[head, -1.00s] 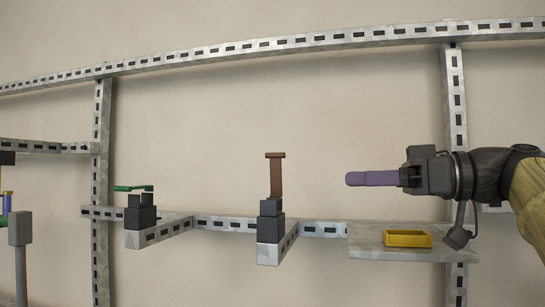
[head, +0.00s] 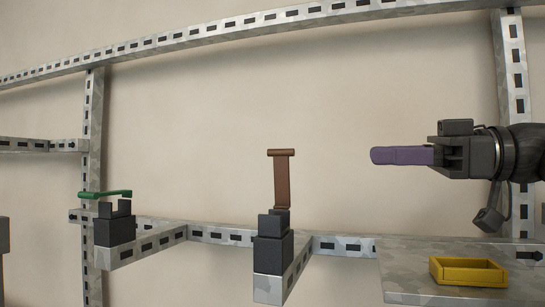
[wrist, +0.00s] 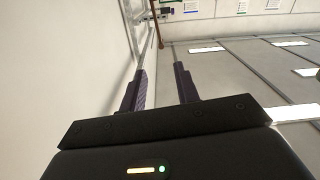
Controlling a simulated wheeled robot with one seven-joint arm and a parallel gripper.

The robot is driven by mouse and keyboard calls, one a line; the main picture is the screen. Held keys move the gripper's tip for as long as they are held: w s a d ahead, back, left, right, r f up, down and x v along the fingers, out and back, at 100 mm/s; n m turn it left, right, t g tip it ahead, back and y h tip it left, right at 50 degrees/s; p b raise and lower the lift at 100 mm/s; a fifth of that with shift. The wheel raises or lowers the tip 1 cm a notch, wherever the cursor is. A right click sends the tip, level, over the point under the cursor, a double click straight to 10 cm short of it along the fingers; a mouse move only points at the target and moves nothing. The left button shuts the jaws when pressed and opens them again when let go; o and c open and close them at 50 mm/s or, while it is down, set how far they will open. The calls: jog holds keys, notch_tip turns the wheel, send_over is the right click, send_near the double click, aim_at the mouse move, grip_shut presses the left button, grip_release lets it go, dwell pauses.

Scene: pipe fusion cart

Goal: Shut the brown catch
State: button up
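The brown catch (head: 281,181) stands upright on a dark block (head: 272,243) at the end of a short metal rail, near the middle of the head view. It has a crossbar at its top. My gripper (head: 373,156), with purple fingers, is to the right of the catch, level with its upper part and apart from it. The wrist view shows the two fingers (wrist: 160,70) spread with nothing between them. A thin brown bar (wrist: 157,25) shows beyond the fingers there; I cannot tell for sure whether it is the catch.
A green catch (head: 106,194) lies roughly level on another dark block (head: 115,229) to the left. A yellow tray (head: 468,271) sits on a metal shelf (head: 410,287) below my gripper. Slotted metal rails (head: 215,30) frame the wall. The space between gripper and brown catch is clear.

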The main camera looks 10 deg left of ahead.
aim_at(273, 156)
jog(key=a+p, duration=0.2)
jog(key=a, duration=0.3)
jog(key=a+p, duration=0.2)
jog(key=a, duration=0.4)
jog(key=w+a+p, duration=0.1)
jog(key=a+p, duration=0.2)
jog(key=a, duration=0.2)
jog(key=shift+a+r, duration=0.15)
jog(key=shift+a, duration=0.15)
jog(key=shift+w+a, duration=0.1)
jog(key=shift+a, duration=0.35)
jog(key=shift+c, duration=0.2)
grip_shut()
